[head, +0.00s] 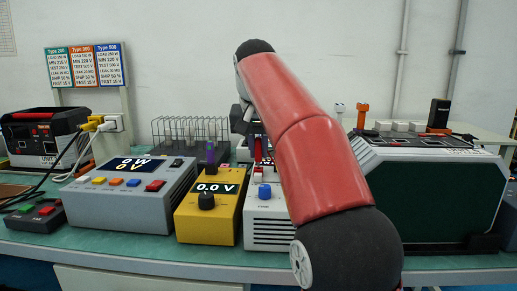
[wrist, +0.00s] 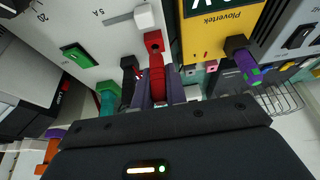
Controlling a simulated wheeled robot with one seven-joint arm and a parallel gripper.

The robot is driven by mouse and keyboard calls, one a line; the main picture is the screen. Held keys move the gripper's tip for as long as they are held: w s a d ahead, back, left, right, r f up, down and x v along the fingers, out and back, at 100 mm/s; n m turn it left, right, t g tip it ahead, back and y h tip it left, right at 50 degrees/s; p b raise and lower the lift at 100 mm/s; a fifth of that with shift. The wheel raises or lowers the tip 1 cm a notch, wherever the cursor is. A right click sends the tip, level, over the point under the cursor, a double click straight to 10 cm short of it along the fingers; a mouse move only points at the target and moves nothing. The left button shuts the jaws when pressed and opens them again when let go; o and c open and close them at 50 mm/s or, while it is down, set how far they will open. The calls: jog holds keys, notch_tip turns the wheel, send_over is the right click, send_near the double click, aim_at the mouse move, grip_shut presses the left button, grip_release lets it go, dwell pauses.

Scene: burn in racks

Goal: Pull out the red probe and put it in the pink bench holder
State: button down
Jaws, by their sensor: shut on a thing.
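The red probe (wrist: 157,82) stands between the two dark fingers of my gripper (wrist: 159,74) in the wrist view, and the gripper is shut on it. Its tip end meets a red socket (wrist: 153,42) on the pale instrument's panel; whether it is fully seated I cannot tell. A black probe (wrist: 129,72) and a green probe (wrist: 107,98) sit just left of it. A small pink block (wrist: 210,67), perhaps the pink bench holder, shows beyond the yellow meter's edge. In the head view my arm hides most of the gripper and probe.
The yellow meter (head: 208,222) with a purple probe (head: 210,153) stands close left of the pale instrument (head: 266,233). A grey power unit (head: 130,197) is farther left, and a wire rack (head: 190,131) is behind. A large dark-green-faced unit (head: 437,200) stands right.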

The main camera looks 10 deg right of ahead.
jog(key=shift+r, duration=0.9)
